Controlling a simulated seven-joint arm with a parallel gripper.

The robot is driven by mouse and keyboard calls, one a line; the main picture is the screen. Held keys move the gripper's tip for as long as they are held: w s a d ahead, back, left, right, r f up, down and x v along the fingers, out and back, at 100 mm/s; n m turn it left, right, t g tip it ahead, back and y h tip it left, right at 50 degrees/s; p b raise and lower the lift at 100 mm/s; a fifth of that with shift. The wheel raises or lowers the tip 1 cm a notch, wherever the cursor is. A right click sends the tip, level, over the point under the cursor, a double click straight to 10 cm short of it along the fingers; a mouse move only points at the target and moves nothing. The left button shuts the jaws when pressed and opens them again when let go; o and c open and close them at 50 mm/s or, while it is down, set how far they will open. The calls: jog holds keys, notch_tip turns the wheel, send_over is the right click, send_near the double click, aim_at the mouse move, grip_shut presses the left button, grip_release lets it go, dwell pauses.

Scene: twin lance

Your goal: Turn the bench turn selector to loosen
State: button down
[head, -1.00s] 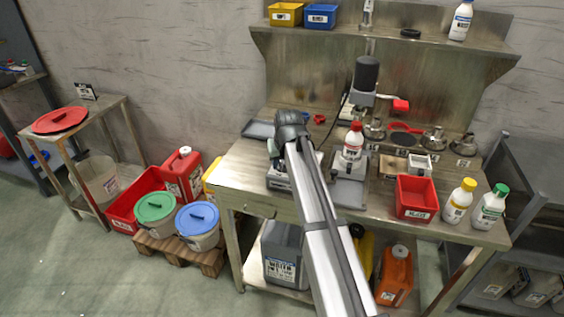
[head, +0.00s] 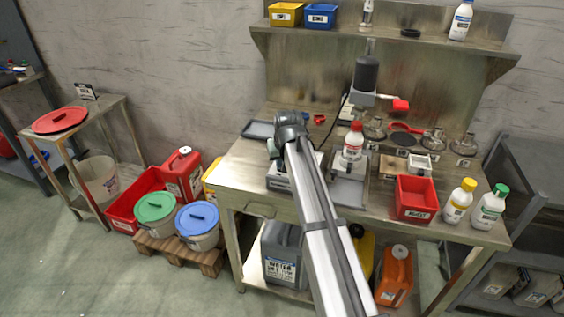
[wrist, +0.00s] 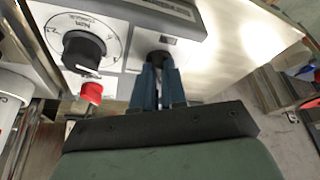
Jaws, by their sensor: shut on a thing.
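In the wrist view my gripper (wrist: 158,72) has its two blue fingers shut on a small dark knob (wrist: 158,56), which I take to be the turn selector. The knob sits on the light front panel of the bench unit (wrist: 135,30). The fingers hide most of the knob, so I cannot read its setting. To its left is a black dial knob (wrist: 84,52) on a round torque scale, with a red button (wrist: 92,92) below it. In the head view my arm covers the gripper and the selector; part of the bench unit (head: 279,178) shows beside it.
A red bin (head: 416,198) and two bottles, yellow-capped (head: 459,202) and green-capped (head: 490,208), stand at the bench's right.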

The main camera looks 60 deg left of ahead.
jog(key=shift+m, duration=0.3)
jog(key=m, duration=0.2)
jog(key=m+t, duration=0.1)
jog(key=m+t+h, duration=0.1)
jog(key=m, duration=0.1)
jog(key=shift+s+a+m, duration=0.2)
jog(key=shift+s+m, duration=0.05)
jog(key=shift+m, duration=0.05)
jog(key=m+h, duration=0.1)
jog(key=m, duration=0.1)
jog(key=m+t+h, duration=0.1)
jog(key=m, duration=0.2)
jog(key=shift+a+m, duration=0.15)
jog(key=shift+m, duration=0.15)
jog(key=shift+s, duration=0.1)
jog(key=c, duration=1.2)
grip_release()
jog(key=shift+r, duration=0.1)
jog(key=v, duration=1.3)
jog(key=shift+s+r, duration=0.2)
jog(key=shift+r, duration=0.05)
